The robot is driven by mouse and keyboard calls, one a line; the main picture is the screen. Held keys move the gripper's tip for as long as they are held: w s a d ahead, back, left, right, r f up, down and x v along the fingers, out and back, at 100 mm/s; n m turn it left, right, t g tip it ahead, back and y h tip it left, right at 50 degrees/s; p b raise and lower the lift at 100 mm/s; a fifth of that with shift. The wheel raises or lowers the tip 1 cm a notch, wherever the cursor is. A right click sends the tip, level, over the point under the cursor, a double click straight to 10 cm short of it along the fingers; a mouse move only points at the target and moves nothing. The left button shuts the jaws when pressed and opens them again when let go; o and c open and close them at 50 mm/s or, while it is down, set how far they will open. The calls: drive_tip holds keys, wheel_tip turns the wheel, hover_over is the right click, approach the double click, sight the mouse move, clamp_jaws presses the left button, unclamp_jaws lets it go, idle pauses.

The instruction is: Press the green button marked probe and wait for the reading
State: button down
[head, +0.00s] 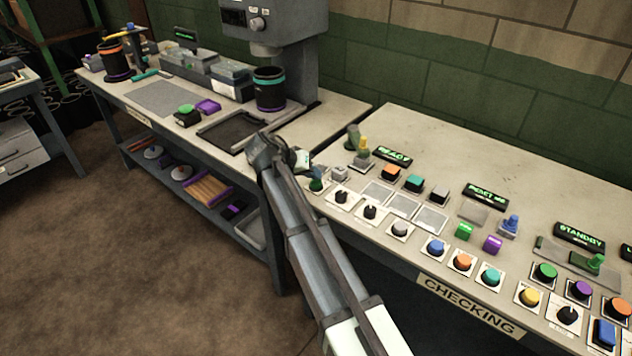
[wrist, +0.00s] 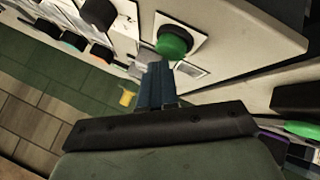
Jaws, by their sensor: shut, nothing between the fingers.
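A round green button (wrist: 174,41) sits on a square white plate in the wrist view. In the head view a green button (head: 317,185) stands at the left end of the checking bench, beside my arm. Its marking is too small to read. My gripper (wrist: 157,66) is shut and empty, its fingertips close to the green button; I cannot tell whether they touch it. In the head view my gripper (head: 292,158) is near the bench's left end, its fingertips hard to make out. A display (head: 392,156) near that end appears to read READY.
The checking bench (head: 500,150) carries several knobs, coloured buttons and switches to the right. A yellow-topped lever (head: 363,147) stands behind the green button. A left bench holds a dark cup (head: 269,95) under a machine (head: 285,40). The checking bench's back is clear.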

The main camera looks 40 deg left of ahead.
sight(313, 182)
drive_tip(key=shift+f, duration=0.4)
idle(0.9)
drive_tip(key=shift+r, duration=0.85)
drive_tip(key=shift+r, duration=2.5)
